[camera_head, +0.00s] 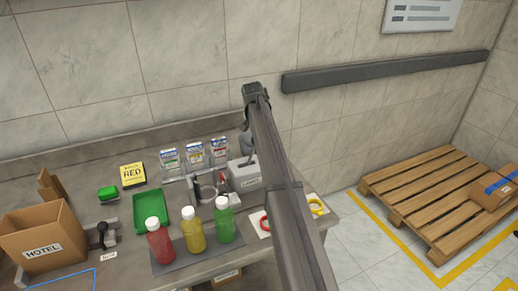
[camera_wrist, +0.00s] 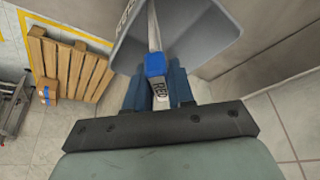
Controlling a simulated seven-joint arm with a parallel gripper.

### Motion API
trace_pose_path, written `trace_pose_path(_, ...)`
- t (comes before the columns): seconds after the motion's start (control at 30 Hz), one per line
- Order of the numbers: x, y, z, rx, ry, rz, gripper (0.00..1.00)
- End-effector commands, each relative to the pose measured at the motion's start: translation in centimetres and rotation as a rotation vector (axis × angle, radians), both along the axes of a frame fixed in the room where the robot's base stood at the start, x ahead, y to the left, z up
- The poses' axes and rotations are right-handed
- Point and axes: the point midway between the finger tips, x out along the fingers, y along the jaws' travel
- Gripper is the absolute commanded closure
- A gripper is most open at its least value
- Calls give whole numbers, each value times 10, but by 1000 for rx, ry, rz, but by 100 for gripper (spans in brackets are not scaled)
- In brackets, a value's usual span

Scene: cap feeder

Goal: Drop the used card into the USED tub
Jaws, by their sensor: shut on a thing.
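The card's pale far part points away from the fingers toward the grey tub (camera_wrist: 195,35). The tub has partly visible lettering on its left wall. I cannot tell whether the card's end is inside or above it. In the head view a grey tub (camera_head: 244,176) stands on the bench below the end of my arm. Its label is too small to read surely, and my fingertips are not clear there.
Red (camera_head: 160,243), yellow (camera_head: 192,231) and green (camera_head: 224,221) bottles stand at the bench front. Small cartons (camera_head: 194,154) stand behind, left of the grey tub. A green tray (camera_head: 151,211) and a HOTEL box (camera_head: 44,240) lie further left. A pallet (camera_head: 440,205) is on the floor right.

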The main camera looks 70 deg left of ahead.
Motion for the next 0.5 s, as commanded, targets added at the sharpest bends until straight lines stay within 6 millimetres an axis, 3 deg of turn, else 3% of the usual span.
trace_pose_path(0.37, 0, 0, -8, 0, 0, 0, 100)
trace_pose_path(0.4, 0, 0, -8, 0, 0, 0, 75)
trace_pose_path(0.5, 0, 0, -8, 0, 0, 0, 66)
